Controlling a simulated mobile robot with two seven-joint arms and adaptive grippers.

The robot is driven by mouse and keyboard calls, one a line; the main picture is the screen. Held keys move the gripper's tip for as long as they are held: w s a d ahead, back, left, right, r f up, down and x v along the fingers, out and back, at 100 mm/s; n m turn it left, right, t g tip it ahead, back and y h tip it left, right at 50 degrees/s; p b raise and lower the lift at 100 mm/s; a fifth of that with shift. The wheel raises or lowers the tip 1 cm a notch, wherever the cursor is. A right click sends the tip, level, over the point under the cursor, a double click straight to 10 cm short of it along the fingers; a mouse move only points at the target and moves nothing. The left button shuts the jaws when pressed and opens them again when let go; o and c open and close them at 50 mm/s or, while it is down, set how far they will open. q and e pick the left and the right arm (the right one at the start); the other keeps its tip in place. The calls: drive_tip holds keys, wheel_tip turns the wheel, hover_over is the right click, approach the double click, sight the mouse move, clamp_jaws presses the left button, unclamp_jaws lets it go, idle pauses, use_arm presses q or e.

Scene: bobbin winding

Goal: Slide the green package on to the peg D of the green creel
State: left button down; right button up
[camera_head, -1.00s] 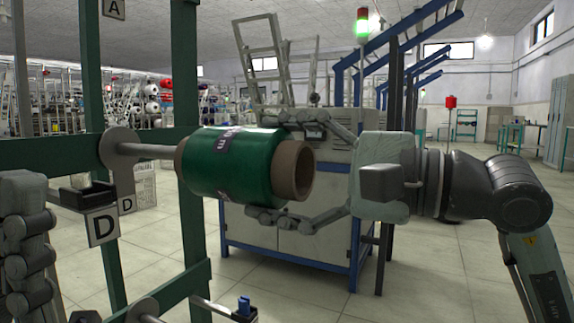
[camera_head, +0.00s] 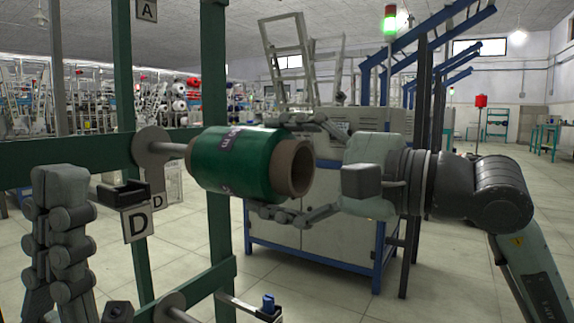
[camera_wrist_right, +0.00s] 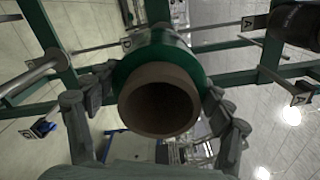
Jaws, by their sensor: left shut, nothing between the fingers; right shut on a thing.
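The green package (camera_head: 236,163) is a green yarn cylinder on a brown core. My right gripper (camera_head: 285,165) is shut on it, one finger above and one below, and holds it level. The pale peg D (camera_head: 178,150) of the green creel (camera_head: 217,110) runs from a round grey disc to the package's left end. The peg's tip is hidden, apparently inside the core. A short stretch of peg shows between disc and package. In the right wrist view the package's open core (camera_wrist_right: 158,100) faces the camera between the fingers. My left gripper (camera_head: 65,240) is shut and empty at the left.
The plate marked D (camera_head: 139,222) hangs below the disc, beside a dark bracket (camera_head: 122,194). Another peg and a blue-topped fitting (camera_head: 268,303) are lower down. A grey cabinet with a blue frame (camera_head: 320,215) stands behind the package. Open floor lies to the right.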

drive_tip(key=shift+x, duration=1.1)
drive_tip(key=shift+a, duration=0.1)
drive_tip(key=shift+x, duration=2.95)
drive_tip(key=shift+b+x, duration=0.3)
drive_tip(key=shift+x, duration=1.5)
drive_tip(key=shift+f+b, duration=0.45)
drive_tip(key=shift+b, duration=0.1)
